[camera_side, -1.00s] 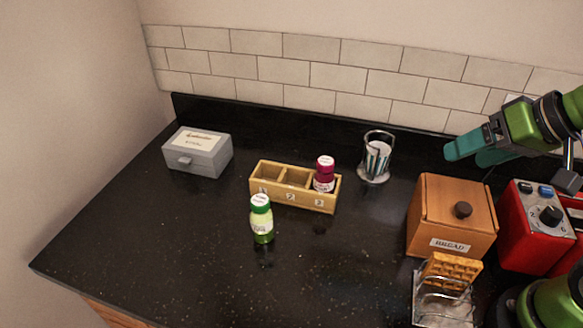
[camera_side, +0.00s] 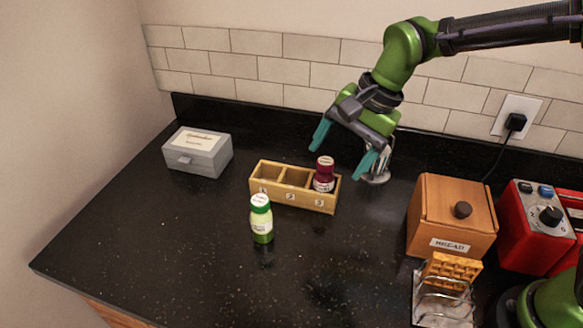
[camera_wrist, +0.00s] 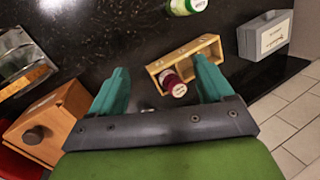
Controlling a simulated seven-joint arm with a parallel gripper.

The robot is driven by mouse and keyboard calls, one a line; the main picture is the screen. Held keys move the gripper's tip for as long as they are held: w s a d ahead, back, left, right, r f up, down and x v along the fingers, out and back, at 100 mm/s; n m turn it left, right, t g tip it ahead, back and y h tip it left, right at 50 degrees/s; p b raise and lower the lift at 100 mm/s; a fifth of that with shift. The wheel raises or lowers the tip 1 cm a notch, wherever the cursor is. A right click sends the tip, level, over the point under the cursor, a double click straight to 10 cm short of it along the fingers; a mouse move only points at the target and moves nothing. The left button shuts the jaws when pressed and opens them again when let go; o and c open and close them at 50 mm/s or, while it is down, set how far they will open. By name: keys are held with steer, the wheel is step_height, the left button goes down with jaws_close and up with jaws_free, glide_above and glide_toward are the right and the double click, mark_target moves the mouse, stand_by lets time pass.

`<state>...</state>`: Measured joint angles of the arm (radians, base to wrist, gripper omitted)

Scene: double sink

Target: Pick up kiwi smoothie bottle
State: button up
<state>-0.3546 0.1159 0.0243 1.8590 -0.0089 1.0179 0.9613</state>
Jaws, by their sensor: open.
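A green bottle with a pale label and white-topped cap (camera_side: 261,222), which looks like the kiwi smoothie, stands upright on the black counter in front of the wooden rack. It also shows at the top edge of the wrist view (camera_wrist: 186,6), partly cut off. A dark red bottle (camera_side: 324,174) stands in compartment 3 of the wooden rack (camera_side: 276,194); it also shows in the wrist view (camera_wrist: 172,82). My gripper (camera_side: 340,150) is open and empty, with teal fingers above and behind the rack, apart from both bottles. In the wrist view the fingers (camera_wrist: 160,75) straddle the red bottle's direction.
A grey box (camera_side: 198,157) sits at the back left. A holder (camera_side: 375,178) is partly behind my gripper. A wooden bread box (camera_side: 450,225), a toast rack (camera_side: 440,300) and a red toaster (camera_side: 530,225) stand at the right. Counter around the green bottle is clear.

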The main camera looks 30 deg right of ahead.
mark_target(258, 210)
steer(key=w+a+m, duration=0.5)
steer(key=a+m, duration=0.2)
steer(key=m, duration=0.4)
steer(key=shift+m+g+y, duration=0.3)
steer(key=x, duration=1.1)
steer(key=shift+w+a+f, duration=0.1)
steer(key=shift+f, duration=0.2)
steer(key=shift+x, duration=2.6)
steer(key=shift+a+r, duration=0.1)
steer(key=shift+a, duration=0.1)
steer(key=c, duration=1.2)
steer(key=shift+r, duration=0.15)
